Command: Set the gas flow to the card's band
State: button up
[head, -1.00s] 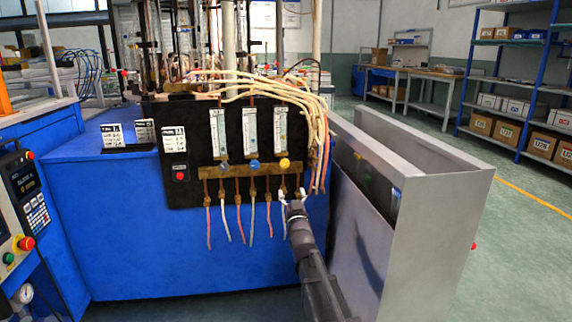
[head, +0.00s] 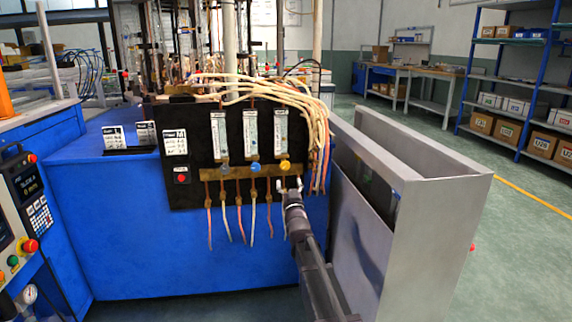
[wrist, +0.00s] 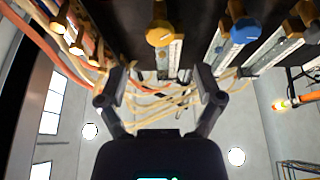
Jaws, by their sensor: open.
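The black panel (head: 197,190) on the blue machine carries three clear flow tubes, the left (head: 219,135), middle (head: 251,133) and right (head: 280,130). Under them sit a grey knob (head: 223,168), a blue knob (head: 253,168) and a yellow knob (head: 285,166). A white card (head: 175,142) is on the panel's left; its print is too small to read. My gripper (head: 291,185) is open just below the yellow knob. In the wrist view the yellow knob (wrist: 161,33) lies ahead of my spread, empty fingers (wrist: 161,88), and the blue knob (wrist: 244,31) is to its right. Tube levels are unreadable.
A brass manifold (head: 240,173) with several thin hoses hangs below the knobs. Pale hoses (head: 318,120) bunch at the panel's right edge. A grey metal bin (head: 430,230) stands close right of my arm. A red button (head: 182,178) sits under the card.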

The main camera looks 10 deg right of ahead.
aim_at(286, 167)
jog(key=p+x, duration=0.2)
jog(key=x, duration=0.6)
jog(key=shift+w+r+p, duration=0.1)
jog(key=shift+w+p, duration=0.05)
jog(key=shift+p, duration=0.2)
jog(key=c, duration=1.2)
